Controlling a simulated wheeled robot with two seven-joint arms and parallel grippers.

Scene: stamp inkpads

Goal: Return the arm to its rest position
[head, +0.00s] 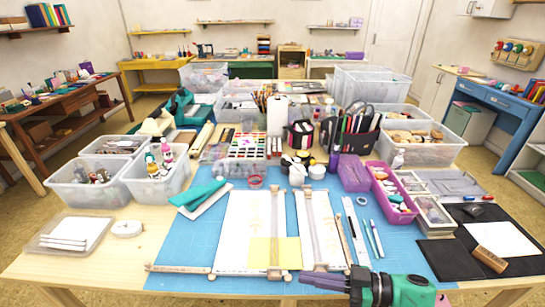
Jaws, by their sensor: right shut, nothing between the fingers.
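My right gripper (304,279) comes in at the bottom edge, right of centre, and points left. Its dark fingers are shut and empty, low over the front edge of the blue mat (190,262). Part of my green and black right arm (405,291) shows behind it; the rest is cut off by the frame. My left gripper is not in view.
White panels (245,225) with wooden rods lie just beyond my right gripper. Pens (374,238) and a ruler lie near my right arm. A purple basket (399,216) and clear bins (88,191) crowd the table. Bare wood is free at the front left.

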